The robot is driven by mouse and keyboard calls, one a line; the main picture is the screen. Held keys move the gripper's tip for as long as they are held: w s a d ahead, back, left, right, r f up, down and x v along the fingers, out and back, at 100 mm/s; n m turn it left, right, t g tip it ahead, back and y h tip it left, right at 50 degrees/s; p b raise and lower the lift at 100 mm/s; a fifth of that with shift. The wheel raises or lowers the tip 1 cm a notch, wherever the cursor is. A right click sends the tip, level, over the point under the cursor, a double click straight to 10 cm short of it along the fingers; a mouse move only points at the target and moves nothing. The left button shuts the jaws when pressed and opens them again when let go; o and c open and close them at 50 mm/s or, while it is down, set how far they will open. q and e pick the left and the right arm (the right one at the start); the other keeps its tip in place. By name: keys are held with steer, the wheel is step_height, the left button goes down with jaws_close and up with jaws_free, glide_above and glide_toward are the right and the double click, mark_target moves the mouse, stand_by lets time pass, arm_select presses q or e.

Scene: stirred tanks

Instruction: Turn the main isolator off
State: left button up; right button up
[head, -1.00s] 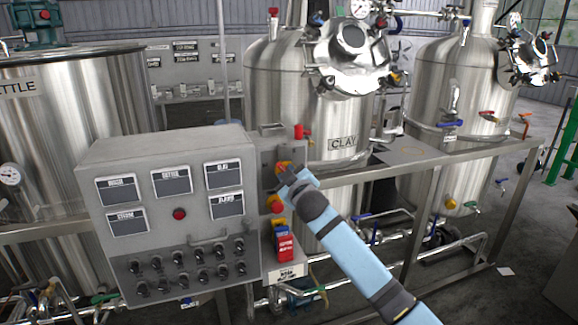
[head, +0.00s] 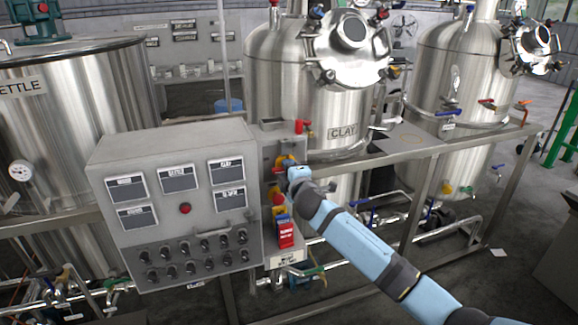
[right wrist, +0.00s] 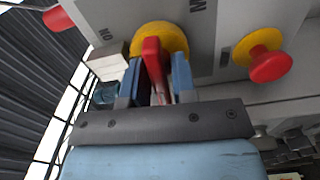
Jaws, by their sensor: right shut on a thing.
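The main isolator is a red handle (right wrist: 153,62) on a round yellow base (right wrist: 178,36), on the grey side plate of the control panel. In the right wrist view the handle stands between the two blue-padded fingers of my right gripper (right wrist: 157,85), which is shut on it. A small "ON" mark shows left of the base. My left gripper is not in view.
A red mushroom button on a yellow base (right wrist: 268,62) sits right of the handle. A red knob (right wrist: 60,18) is at upper left. The grey control panel (head: 130,165) carries switches and labels. Steel tanks (head: 285,90) and a rail stand behind.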

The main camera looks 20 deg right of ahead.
steer(key=shift+n, duration=0.4)
stand_by(0.3)
steer(key=o, duration=0.7)
steer(key=s+b, duration=0.1)
steer(key=s, duration=1.2)
steer(key=shift+s+d, duration=0.25)
steer(key=shift+s, duration=0.15)
